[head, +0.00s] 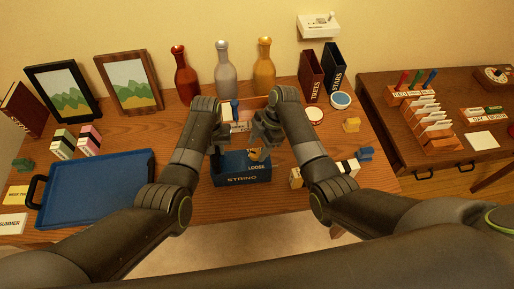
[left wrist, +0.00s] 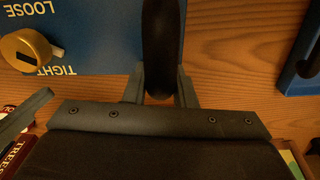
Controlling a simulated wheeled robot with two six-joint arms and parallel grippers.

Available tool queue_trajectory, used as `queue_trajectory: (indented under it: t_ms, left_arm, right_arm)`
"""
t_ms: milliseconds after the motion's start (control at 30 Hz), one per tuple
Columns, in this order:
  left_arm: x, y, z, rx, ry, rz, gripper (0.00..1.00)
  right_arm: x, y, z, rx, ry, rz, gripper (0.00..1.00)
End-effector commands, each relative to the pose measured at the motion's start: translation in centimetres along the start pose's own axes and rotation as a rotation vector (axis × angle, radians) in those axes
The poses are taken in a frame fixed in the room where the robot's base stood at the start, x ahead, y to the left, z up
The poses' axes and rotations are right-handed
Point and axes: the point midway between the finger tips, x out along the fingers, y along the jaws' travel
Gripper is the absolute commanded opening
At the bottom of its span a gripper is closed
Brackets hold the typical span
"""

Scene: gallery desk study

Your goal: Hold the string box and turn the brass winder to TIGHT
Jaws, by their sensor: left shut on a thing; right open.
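The blue string box (head: 228,172), marked STRING and LOOSE, stands on the desk in front of me. My left gripper (head: 220,148) is shut on a dark handle at its left side, which fills the space between the fingers (left wrist: 160,92) in the left wrist view. The brass winder (head: 256,154) is on the box's top panel. In the left wrist view the winder (left wrist: 25,48) sits between the upside-down words LOOSE and TIGHT; I cannot tell its exact setting. My right gripper (head: 262,143) is open, above or beside the winder; contact is unclear.
A blue tray (head: 95,190) lies left of the box. Three bottles (head: 224,75) stand behind, with picture frames (head: 128,82) to their left.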

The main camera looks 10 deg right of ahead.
Motion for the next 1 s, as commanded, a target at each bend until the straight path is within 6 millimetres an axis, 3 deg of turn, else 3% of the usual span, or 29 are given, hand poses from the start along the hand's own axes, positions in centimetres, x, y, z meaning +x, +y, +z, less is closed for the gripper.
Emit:
queue_trajectory:
  t_ms: [167,467,800,1000]
  left_arm:
    - [0.09,0.0,0.11,0.0,-0.004,0.0,0.04]
    - [0.11,0.01,0.12,0.0,-0.004,0.0,0.04]
    - [0.11,0.06,0.14,0.001,-0.005,0.002,0.04]
    - [0.11,0.14,0.16,0.002,-0.005,0.003,0.04]
  right_arm:
    - [1.33,-0.04,0.03,0.0,-0.001,-0.001,0.56]
    - [1.51,-0.02,0.03,-0.001,-0.001,0.0,0.56]
    - [1.46,0.03,0.0,-0.001,-0.001,0.002,0.11]
    - [1.43,0.08,-0.05,0.009,-0.001,0.009,0.11]
